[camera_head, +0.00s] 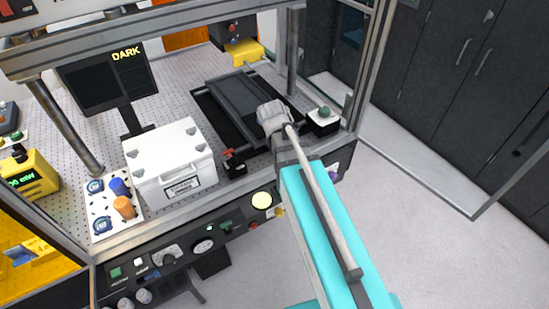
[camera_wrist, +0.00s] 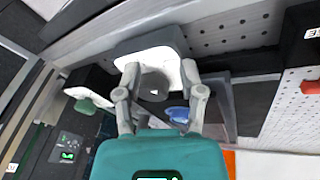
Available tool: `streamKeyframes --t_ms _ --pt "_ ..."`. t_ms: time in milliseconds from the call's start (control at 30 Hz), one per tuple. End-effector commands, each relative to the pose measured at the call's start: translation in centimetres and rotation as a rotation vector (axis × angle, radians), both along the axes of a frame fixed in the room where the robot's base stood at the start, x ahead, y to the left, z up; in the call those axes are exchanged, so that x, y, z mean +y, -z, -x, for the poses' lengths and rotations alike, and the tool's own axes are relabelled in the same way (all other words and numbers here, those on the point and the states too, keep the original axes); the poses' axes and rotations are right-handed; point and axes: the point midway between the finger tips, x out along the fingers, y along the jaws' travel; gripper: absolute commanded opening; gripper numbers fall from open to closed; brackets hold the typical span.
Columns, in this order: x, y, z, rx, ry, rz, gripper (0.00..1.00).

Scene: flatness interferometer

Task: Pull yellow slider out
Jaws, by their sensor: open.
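I cannot tell for sure which part is the yellow slider. A yellow block (camera_head: 245,52) sits at the far end of the bench, under a dark box with a red part. No yellow slider is clear in the wrist view. My gripper (camera_head: 272,112) is over the near right part of the bench, beside the long black stage (camera_head: 240,98) and apart from the yellow block. In the wrist view its two fingers (camera_wrist: 160,78) are spread, with a dark grey round part and a pale block showing between and beyond them. Whether they touch anything is unclear.
A green-knobbed box (camera_head: 324,118) stands just right of my gripper. A white case (camera_head: 170,165) and a dark screen (camera_head: 105,82) stand on the left. A metal frame post (camera_head: 292,50) rises behind my gripper. A control panel (camera_head: 160,258) runs along the front. Open floor lies right.

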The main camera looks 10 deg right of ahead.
Motion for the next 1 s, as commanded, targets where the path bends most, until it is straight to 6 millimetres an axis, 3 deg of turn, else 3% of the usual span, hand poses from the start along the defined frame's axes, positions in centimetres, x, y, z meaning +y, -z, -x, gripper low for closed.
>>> streamKeyframes --t_ms 500,1000 --pt "2.6 -0.3 4.2 0.041 -0.032 -0.275 0.51" --pt "3.7 -0.6 5.3 0.048 -0.048 -0.375 0.51"
